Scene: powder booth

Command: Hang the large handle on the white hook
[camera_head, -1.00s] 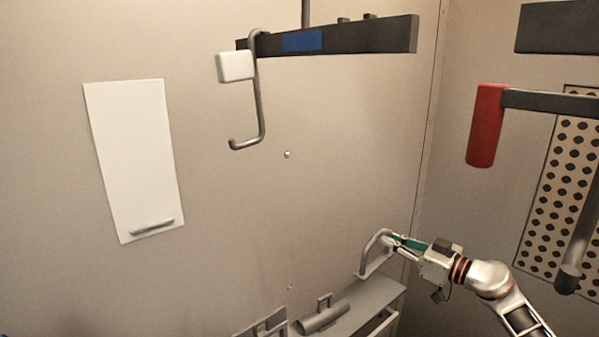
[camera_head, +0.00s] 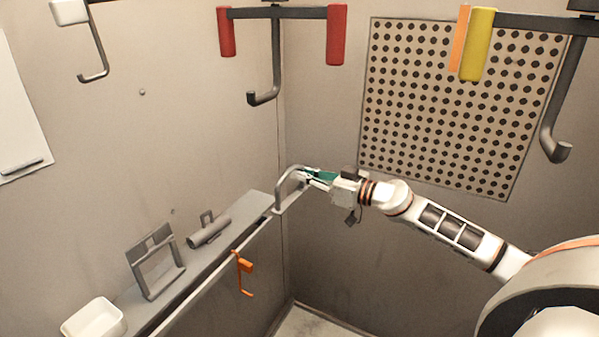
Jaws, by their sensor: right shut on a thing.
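The large handle, a grey bent bar (camera_head: 281,189), is in my right gripper (camera_head: 314,178), near the far end of the shelf. My right gripper is shut on it, with teal on its fingers. I cannot tell whether the handle touches the shelf. The white hook is a grey hook (camera_head: 102,53) with a white block (camera_head: 69,11) at the top left, high on the left wall. Its lower end curls up and looks empty. The handle is apart from it, lower and to the right. My left gripper is not in view.
The grey shelf (camera_head: 243,208) carries a grey cylinder part (camera_head: 209,232), a grey frame (camera_head: 157,277) and a white bin (camera_head: 95,318). An orange hook (camera_head: 243,266) hangs at its front. Red-marked (camera_head: 337,35) and yellow-marked (camera_head: 478,45) hooks hang overhead before a perforated panel (camera_head: 440,110).

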